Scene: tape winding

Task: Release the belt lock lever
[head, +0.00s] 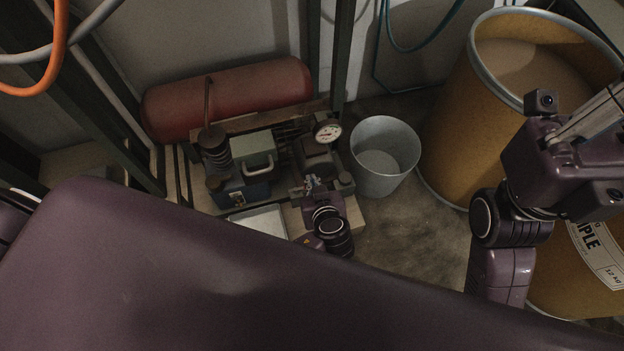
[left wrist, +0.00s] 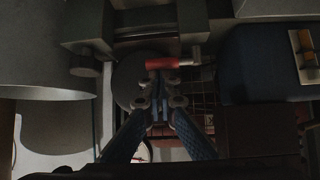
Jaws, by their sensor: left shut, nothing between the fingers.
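A small lever with a red grip (left wrist: 173,63) lies crosswise just beyond my fingertips in the left wrist view. It seems to be the belt lock lever; the head view does not show it clearly. My left gripper (left wrist: 160,98) is shut and empty, its fingertips just below the red grip in the picture. I cannot tell whether they touch it. In the head view the left gripper (head: 312,183) is over the right part of the machine, below the round gauge (head: 327,131). My right arm reaches out at the right; its fingers are not visible.
A red tank (head: 228,98) lies behind the machine. A blue box (head: 246,195) stands at its left front. A grey bucket (head: 384,156) and a large yellow drum (head: 470,105) stand to the right. Bare floor (head: 415,235) shows in front of the bucket.

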